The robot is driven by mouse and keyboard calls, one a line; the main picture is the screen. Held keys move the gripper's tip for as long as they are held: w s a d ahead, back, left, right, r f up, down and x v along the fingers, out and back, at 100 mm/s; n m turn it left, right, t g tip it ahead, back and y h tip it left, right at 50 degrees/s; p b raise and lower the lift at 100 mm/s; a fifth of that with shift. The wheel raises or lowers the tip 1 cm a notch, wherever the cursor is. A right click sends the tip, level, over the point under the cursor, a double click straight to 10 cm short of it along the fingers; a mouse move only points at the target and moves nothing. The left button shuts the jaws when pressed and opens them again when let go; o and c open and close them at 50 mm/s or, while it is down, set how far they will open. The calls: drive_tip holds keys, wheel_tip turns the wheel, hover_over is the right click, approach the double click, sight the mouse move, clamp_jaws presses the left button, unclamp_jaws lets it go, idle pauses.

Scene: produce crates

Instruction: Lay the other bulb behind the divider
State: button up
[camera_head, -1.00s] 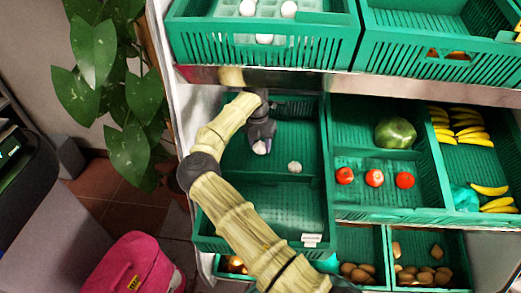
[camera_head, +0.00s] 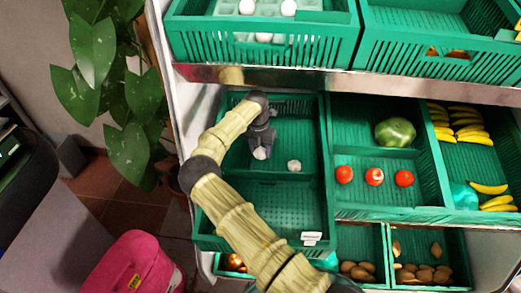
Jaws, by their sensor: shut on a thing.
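My gripper (camera_head: 261,150) is shut on a whitish bulb (camera_head: 260,154), which shows just below the fingers. It is over the back part of the green crate (camera_head: 325,150), behind the divider (camera_head: 285,177). Whether the held bulb touches the crate floor, I cannot tell. A second whitish bulb (camera_head: 294,166) lies free to the right of my gripper, close behind the divider. The front part of the crate shows bare floor, with its left side covered by my arm.
To the right, another crate holds a green melon-like fruit (camera_head: 395,132) and red tomatoes (camera_head: 374,177). Bananas (camera_head: 470,132) lie further right. The upper shelf edge (camera_head: 300,77) runs above the back of the crate. A large plant (camera_head: 105,80) stands at the left.

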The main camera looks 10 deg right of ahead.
drive_tip(key=shift+f+b, duration=0.5)
drive_tip(key=shift+b, duration=0.1)
drive_tip(key=o, duration=1.1)
drive_tip(key=shift+c, duration=0.2)
drive_tip(key=shift+r, duration=0.1)
drive_tip(key=shift+r+p, duration=0.8)
drive_tip(key=shift+p, duration=0.3)
drive_tip(key=shift+r+b, duration=0.25)
drive_tip(key=shift+b, duration=0.15)
wheel_tip(320, 180, up, 4)
drive_tip(key=shift+w+a+f, duration=0.1)
drive_tip(key=shift+a+f, duration=0.05)
drive_tip(key=shift+f, duration=0.05)
wheel_tip(320, 180, up, 3)
drive_tip(key=p, duration=0.3)
drive_tip(key=shift+a, duration=0.1)
